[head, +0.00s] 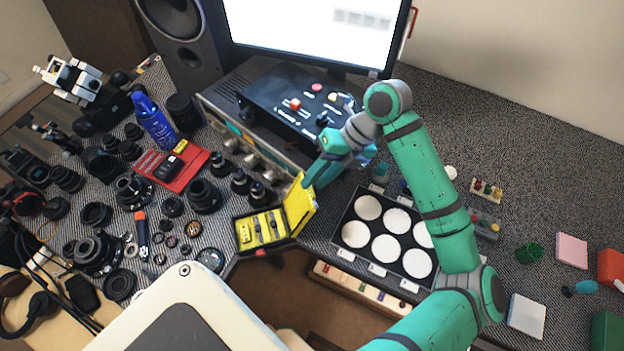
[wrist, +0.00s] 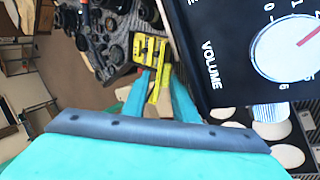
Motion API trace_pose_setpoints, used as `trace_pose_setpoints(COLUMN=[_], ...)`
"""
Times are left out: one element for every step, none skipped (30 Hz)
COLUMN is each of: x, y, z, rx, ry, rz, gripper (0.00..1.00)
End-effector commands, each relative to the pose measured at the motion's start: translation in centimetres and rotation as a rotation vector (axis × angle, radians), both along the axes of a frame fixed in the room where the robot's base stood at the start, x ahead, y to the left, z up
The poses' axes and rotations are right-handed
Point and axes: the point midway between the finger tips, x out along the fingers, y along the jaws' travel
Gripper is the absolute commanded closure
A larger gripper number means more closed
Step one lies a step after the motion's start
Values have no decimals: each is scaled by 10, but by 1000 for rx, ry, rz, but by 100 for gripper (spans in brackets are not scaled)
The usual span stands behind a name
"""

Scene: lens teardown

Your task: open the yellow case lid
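The yellow case (head: 262,230) lies open on the bench, with dark tools in its yellow tray. Its yellow lid (head: 299,204) stands raised on the right side of the tray, tilted up. In the wrist view the case (wrist: 148,50) is at upper middle, with the lid (wrist: 157,88) seen as a narrow strip below it. My gripper (head: 308,184) is at the lid's upper edge. In the wrist view its two teal fingers (wrist: 160,78) are apart, with the lid strip between them. Contact with the lid cannot be made out.
A black box with a volume knob (wrist: 300,45) is close on the right in the wrist view. A tray of white discs (head: 345,240) is right of the case. Lenses (head: 203,195) crowd the left. The bench edge is just in front of the case.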

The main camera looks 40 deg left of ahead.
Motion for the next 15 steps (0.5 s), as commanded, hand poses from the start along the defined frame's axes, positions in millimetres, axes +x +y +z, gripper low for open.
trace_pose_setpoints(x=[6, 8, 10, 12, 13, 16, 17, 19, 21, 23, 25, 27, 29, 30, 32], y=[-3, -4, -5, -6, -7, -8, -9, -10, -11, -12, -13, -15, -16, -17, -18], z=[2, 2, 3, 4, 4, 5, 6, 7, 8, 9, 9, 10, 11, 12, 13], rx=[-1, -1, -1, -1, 0, -1, -1, 0, -1, 0, 0, 0, 0, -1, -1], ry=[-5, -5, -5, -5, -6, -6, -7, -7, -8, -8, -8, -8, -8, -9, -9], rz=[-10, -10, -10, -10, -11, -11, -12, -14, -15, -16, -17, -18, -18, -18, -18], gripper=[67, 67, 67, 67, 67, 67, 67, 67, 68, 69, 72, 74, 76, 79, 81])
